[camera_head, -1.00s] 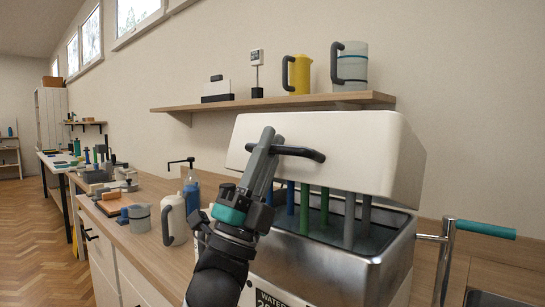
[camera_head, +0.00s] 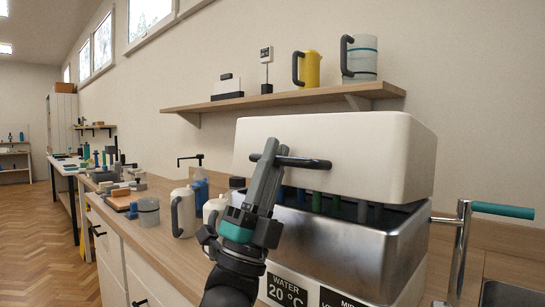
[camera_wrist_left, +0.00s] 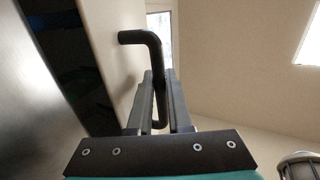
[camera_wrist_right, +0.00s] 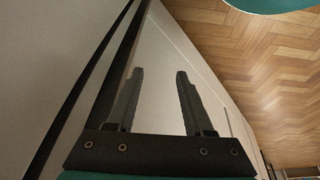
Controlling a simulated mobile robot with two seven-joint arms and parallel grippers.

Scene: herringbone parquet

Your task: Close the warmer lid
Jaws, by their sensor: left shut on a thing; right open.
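The warmer lid (camera_head: 350,150) is a large cream box, tilted open above the steel warmer body (camera_head: 345,240). A gap shows between them, with several blue and green tubes (camera_head: 335,207) in it. The lid has a black bar handle (camera_head: 300,162) on its front; it also shows in the left wrist view (camera_wrist_left: 150,42). My left gripper (camera_head: 268,160) is shut on the handle near its left end. My right gripper (camera_wrist_right: 158,82) is open and empty in the right wrist view, in front of a pale cabinet front; it is not in the head view.
A tap with a teal lever (camera_head: 503,211) is at the right. A shelf (camera_head: 290,98) hangs above.

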